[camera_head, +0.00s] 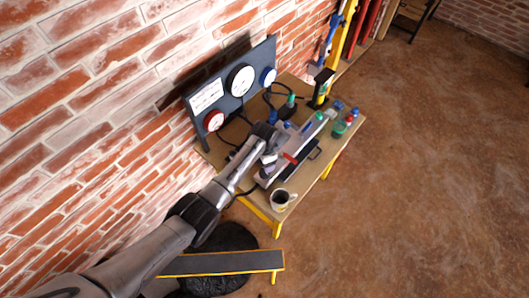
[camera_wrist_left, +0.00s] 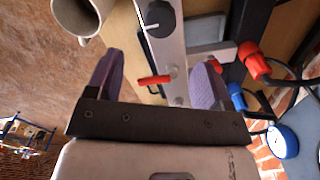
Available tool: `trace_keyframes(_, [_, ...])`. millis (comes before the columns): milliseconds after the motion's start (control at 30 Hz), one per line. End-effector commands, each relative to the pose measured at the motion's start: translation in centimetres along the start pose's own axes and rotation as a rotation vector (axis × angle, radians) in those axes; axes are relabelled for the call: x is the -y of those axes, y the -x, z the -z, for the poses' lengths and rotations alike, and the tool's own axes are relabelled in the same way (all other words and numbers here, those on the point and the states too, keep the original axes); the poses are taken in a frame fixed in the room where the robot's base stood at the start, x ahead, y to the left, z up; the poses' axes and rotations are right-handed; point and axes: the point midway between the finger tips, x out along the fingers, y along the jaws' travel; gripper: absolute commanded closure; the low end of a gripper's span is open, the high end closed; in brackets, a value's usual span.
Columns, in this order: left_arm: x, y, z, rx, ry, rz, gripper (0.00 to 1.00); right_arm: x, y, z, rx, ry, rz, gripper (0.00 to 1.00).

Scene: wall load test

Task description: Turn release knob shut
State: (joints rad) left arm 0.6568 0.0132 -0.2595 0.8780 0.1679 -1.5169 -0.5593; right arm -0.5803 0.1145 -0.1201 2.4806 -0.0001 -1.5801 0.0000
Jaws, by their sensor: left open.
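A metal test device (camera_head: 318,122) lies on the wooden table. In the left wrist view its light body (camera_wrist_left: 172,50) carries a round black knob (camera_wrist_left: 160,18) with a white pointer line beside it, and a small red lever (camera_wrist_left: 153,80) lower down. I cannot tell for sure which of these is the release knob. My left gripper (camera_wrist_left: 155,82) is open, with its purple fingers on either side of the device's body and the red lever between them. I cannot tell whether they touch. In the head view the left gripper (camera_head: 268,160) is over the device's near end, partly hiding it.
A cup (camera_head: 282,199) stands near the table's front corner, close to my gripper. A gauge panel (camera_head: 238,88) rises at the wall side with hoses running down. Small bottles (camera_head: 345,122) and a yellow-black meter (camera_head: 320,88) stand farther back. A low bench (camera_head: 225,263) is in front.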

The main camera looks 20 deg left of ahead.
Motion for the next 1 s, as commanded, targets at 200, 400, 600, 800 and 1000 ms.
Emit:
trace_keyframes(200, [0.0, 2.5, 0.0, -0.001, 0.000, 0.000, 0.26, -0.1, 0.3, 0.1, 0.001, 0.002, -0.002, 0.57])
trace_keyframes(400, [0.0, 3.3, -0.1, 0.001, 0.000, 0.000, 0.26, -0.2, 0.4, 0.1, 0.002, 0.007, -0.006, 0.57])
trace_keyframes(600, [0.0, 3.4, 0.0, 0.001, 0.000, 0.000, 0.26, -0.3, 0.4, 0.1, 0.002, 0.009, -0.008, 0.57])
trace_keyframes(800, [0.0, 3.4, 0.0, 0.001, 0.000, 0.000, 0.26, -0.3, 0.4, 0.1, 0.002, 0.009, -0.007, 0.57])
trace_keyframes(1000, [0.0, 3.4, 0.0, 0.001, 0.005, 0.000, 0.26, -0.2, 0.4, 0.1, 0.002, 0.005, -0.004, 0.57])
